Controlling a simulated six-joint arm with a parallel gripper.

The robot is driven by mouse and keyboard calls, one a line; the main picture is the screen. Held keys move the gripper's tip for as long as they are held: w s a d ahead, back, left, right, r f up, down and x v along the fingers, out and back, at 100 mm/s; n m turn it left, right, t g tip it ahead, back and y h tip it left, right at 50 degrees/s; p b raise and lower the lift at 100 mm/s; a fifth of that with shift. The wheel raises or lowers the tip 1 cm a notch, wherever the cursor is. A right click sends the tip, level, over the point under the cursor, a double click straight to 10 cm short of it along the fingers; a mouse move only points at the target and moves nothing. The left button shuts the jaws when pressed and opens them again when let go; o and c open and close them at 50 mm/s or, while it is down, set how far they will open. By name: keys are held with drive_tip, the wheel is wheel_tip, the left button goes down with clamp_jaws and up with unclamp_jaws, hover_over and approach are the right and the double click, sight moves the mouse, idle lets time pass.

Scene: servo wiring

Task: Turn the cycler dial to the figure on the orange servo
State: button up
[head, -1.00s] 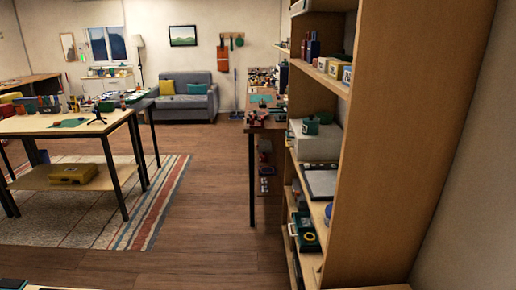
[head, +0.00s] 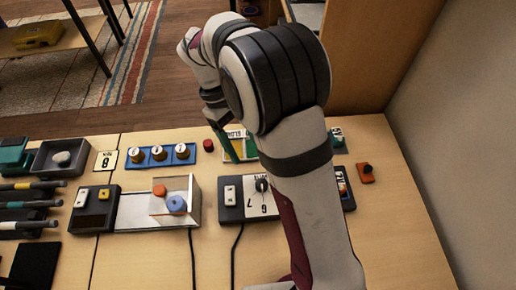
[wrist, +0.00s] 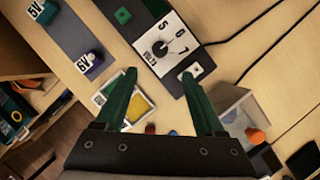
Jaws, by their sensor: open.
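The cycler (head: 231,212) is a dark box with a white panel on the bench. Its black dial (head: 262,185) has figures around it; 5, 6 and 7 show in the wrist view around the dial (wrist: 160,47). Where the dial points is too small to tell. An orange servo-like part (head: 342,190) shows beside my arm, partly hidden, and its label is unclear. My gripper has green fingers (wrist: 160,78), open and empty, above and apart from the cycler. In the head view, its fingers (head: 232,150) show beyond the cycler, left of my arm.
A purple servo labelled 6V (wrist: 92,68) and a green one labelled 5V (wrist: 45,12) stand on a dark strip. A clear box (head: 183,200) holds an orange knob and a blue disc. An orange part with a black knob (head: 366,173) lies right. Cables run nearward.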

drive_tip(key=x, duration=1.3)
clamp_jaws()
